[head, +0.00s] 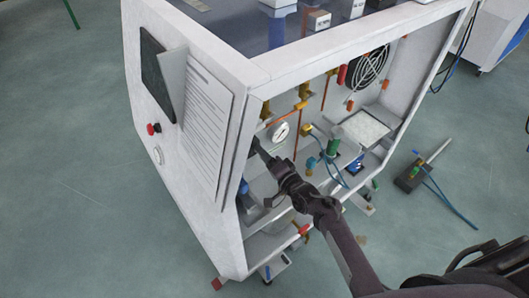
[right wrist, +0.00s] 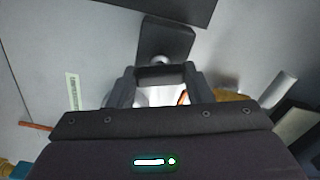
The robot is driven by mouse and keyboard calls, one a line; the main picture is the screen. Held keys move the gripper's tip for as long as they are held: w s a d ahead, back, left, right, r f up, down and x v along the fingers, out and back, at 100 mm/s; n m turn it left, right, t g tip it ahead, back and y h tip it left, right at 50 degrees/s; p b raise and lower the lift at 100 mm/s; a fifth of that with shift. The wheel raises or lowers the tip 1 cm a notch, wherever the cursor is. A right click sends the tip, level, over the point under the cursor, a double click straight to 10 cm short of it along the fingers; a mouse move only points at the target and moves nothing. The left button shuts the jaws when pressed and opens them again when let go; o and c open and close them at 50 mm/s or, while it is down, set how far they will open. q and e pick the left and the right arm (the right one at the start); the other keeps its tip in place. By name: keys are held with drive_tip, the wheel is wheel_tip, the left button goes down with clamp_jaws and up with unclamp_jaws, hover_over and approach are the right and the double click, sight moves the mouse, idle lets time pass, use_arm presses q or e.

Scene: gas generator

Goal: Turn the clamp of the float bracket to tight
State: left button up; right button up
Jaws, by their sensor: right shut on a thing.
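My right gripper (head: 259,150) reaches into the open side of the white cabinet (head: 350,37), close to the inner face of its left part. In the right wrist view my right gripper (right wrist: 160,78) has its two fingers on either side of a dark bar (right wrist: 161,75), shut on it. The bar, which looks like the clamp, lies just below a dark square block (right wrist: 167,40) with a rounded knob-like part. In the head view the gripper and arm hide the clamp and most of the bracket. Whether the clamp is loose or tight cannot be told. My left gripper is not in view.
Inside the cabinet are a round gauge (head: 280,132), a fan (head: 369,66), copper pipes, a green-capped part (head: 333,146) and blue hoses. A dark device with a cable (head: 411,176) lies on the floor to the right. The floor at left is clear.

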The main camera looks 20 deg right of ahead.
drive_tip(key=shift+m+p, duration=0.75)
drive_tip(key=shift+m, duration=1.15)
drive_tip(key=o, duration=1)
drive_tip(key=v, duration=0.7)
drive_tip(key=shift+s+d, duration=0.15)
drive_tip(key=shift+s, duration=0.2)
